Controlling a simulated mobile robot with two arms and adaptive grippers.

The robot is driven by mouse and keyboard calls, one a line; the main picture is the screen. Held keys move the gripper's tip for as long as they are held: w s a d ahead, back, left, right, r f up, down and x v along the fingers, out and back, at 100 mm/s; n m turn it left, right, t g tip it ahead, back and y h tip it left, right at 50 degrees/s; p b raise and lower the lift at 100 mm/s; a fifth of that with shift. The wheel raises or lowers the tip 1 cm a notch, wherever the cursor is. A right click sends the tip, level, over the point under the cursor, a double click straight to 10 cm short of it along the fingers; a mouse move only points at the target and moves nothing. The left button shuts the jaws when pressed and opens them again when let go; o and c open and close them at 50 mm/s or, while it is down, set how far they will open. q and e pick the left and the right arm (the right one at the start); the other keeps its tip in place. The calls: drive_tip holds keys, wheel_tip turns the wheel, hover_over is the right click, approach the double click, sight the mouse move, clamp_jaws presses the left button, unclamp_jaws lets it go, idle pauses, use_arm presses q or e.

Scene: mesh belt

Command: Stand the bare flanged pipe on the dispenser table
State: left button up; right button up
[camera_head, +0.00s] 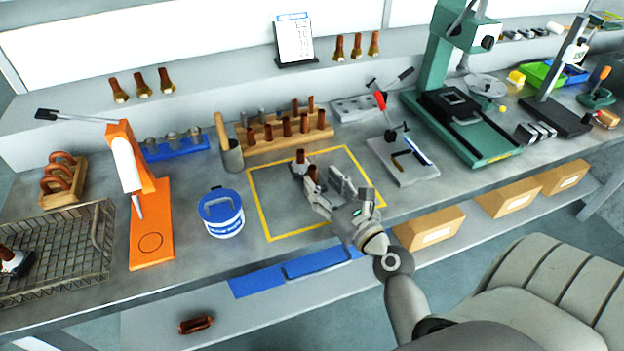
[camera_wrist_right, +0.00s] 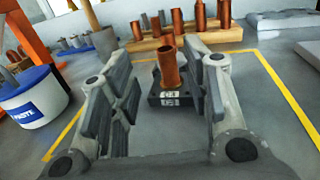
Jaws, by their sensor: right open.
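A copper pipe (camera_wrist_right: 169,66) stands upright on a dark block with white labels inside the yellow outlined square. In the head view its copper top (camera_head: 301,156) shows just beyond my right gripper (camera_head: 331,193). A second copper patch (camera_head: 313,173) shows beside a finger; I cannot tell what it belongs to. My right gripper is open, its fingers spread (camera_wrist_right: 160,108) on either side of the pipe in the wrist view, apart from it. The orange dispenser (camera_head: 130,165) stands at the left, with a circle marked on its flat orange table (camera_head: 151,260). My left gripper is out of view.
A blue-white paste tub (camera_head: 222,218) stands between dispenser and square. A wooden rack of copper pipes (camera_head: 262,141) and a cup with a handled tool (camera_head: 231,158) stand behind. A wire basket (camera_head: 96,262) is at far left. The square's front is clear.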

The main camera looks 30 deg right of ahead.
sight(315, 171)
drive_tip(key=w, duration=0.2)
drive_tip(key=w+d, duration=0.1)
drive_tip(key=shift+w+p, duration=0.35)
drive_tip(key=shift+p, duration=0.05)
drive_tip(key=shift+w, duration=0.55)
drive_tip(key=shift+a, duration=0.1)
drive_tip(key=c, duration=0.8)
clamp_jaws()
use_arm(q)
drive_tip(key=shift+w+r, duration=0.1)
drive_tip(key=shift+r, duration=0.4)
